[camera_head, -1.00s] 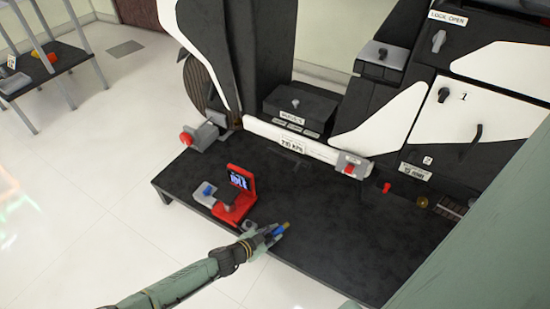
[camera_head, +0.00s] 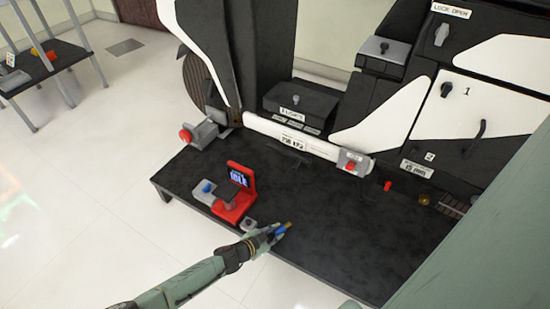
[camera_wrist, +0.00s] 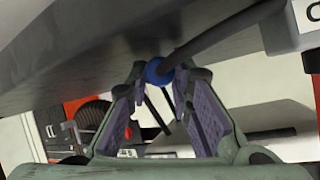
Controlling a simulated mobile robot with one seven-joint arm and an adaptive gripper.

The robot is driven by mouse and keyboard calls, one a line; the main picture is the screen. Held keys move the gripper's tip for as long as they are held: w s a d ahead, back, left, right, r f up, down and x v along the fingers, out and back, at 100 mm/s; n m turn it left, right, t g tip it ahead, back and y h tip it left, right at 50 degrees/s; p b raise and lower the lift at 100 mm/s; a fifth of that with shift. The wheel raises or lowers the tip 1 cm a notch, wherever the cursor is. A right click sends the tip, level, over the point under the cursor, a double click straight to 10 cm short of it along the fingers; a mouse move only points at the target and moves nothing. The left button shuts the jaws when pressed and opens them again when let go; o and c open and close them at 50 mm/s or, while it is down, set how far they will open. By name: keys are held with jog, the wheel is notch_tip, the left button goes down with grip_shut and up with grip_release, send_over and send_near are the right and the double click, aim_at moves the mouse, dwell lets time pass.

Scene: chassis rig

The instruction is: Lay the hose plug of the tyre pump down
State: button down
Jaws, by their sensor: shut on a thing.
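The tyre pump (camera_head: 233,205) is a red unit with a small lit screen and a grey part at its left. It stands on the black deck (camera_head: 350,240) near the front edge. My gripper (camera_head: 274,232) is just right of and in front of the pump, low over the deck edge. In the wrist view the blue plug (camera_wrist: 157,71) sits between the fingertips, with a dark grey hose running up right. Whether the plug touches the deck I cannot tell.
A grey clamp with a red knob (camera_head: 187,136) stands at the deck's far left. A red peg (camera_head: 387,186) and a white bar (camera_head: 290,140) lie along the back. The deck right of my gripper is clear. A side table (camera_head: 45,70) stands far left.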

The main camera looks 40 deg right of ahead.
jog(key=shift+f, duration=0.25)
jog(key=c, duration=1.4)
grip_release()
jog(key=shift+f, duration=0.1)
jog(key=shift+c, duration=0.2)
jog(key=shift+a, duration=0.1)
jog(key=shift+w+r+p, duration=0.1)
jog(key=shift+r+p, duration=0.2)
jog(key=shift+r, duration=0.15)
jog(key=p+v, duration=0.1)
jog(key=v, duration=1.1)
jog(key=shift+r+p, duration=0.2)
jog(key=shift+p, duration=0.15)
